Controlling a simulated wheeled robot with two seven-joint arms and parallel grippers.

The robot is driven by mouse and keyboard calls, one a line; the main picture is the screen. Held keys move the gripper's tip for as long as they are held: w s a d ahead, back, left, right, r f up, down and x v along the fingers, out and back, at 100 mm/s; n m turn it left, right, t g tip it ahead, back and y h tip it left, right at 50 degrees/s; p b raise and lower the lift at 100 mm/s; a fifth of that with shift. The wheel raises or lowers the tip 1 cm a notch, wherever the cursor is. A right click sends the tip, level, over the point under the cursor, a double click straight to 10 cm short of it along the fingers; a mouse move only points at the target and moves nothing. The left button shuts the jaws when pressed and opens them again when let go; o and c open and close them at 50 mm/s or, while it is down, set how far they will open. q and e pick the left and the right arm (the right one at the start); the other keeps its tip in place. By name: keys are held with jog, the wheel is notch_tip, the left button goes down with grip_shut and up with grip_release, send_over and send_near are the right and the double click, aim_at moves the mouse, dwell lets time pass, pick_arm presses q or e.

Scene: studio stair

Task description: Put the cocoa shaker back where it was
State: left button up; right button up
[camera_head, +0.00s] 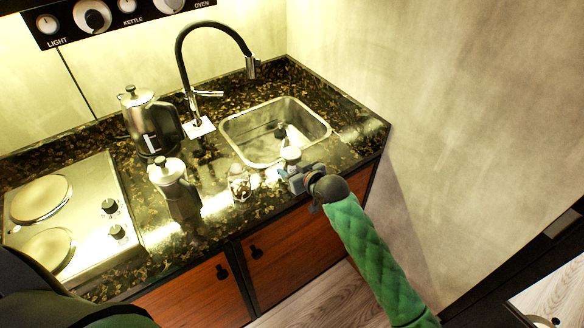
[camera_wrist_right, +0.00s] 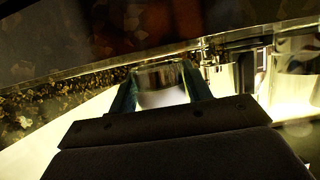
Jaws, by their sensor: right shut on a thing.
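My right gripper (camera_head: 288,174) is at the front edge of the counter, just in front of the sink. It is shut on a small pale, metallic cylinder, which I take to be the cocoa shaker (camera_head: 291,155). In the right wrist view the shaker (camera_wrist_right: 160,84) sits between the two blue-green fingers (camera_wrist_right: 160,90). The fingers hide part of its sides. In the head view it appears upright, at or just above the counter; I cannot tell whether it touches. My left gripper is not in view.
A small glass jar (camera_head: 240,184) stands left of my right gripper. A metal pot (camera_head: 176,190) and a kettle (camera_head: 150,122) stand further left, beside the hob (camera_head: 75,205). The sink (camera_head: 244,151) and black tap (camera_head: 181,55) lie behind. A wall (camera_head: 450,90) bounds the right.

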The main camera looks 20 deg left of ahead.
jog(key=shift+f, duration=0.25)
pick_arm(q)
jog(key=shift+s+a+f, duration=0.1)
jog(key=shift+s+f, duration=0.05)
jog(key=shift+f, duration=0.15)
pick_arm(e)
jog(key=shift+f, duration=0.15)
jog(key=o, duration=1.1)
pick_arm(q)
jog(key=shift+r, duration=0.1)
pick_arm(e)
jog(key=shift+d, duration=0.15)
pick_arm(q)
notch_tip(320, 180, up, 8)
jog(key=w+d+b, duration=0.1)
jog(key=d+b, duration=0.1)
jog(key=b, duration=0.1)
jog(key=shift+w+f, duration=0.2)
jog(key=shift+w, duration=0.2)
pick_arm(e)
jog(key=shift+v, duration=5.95)
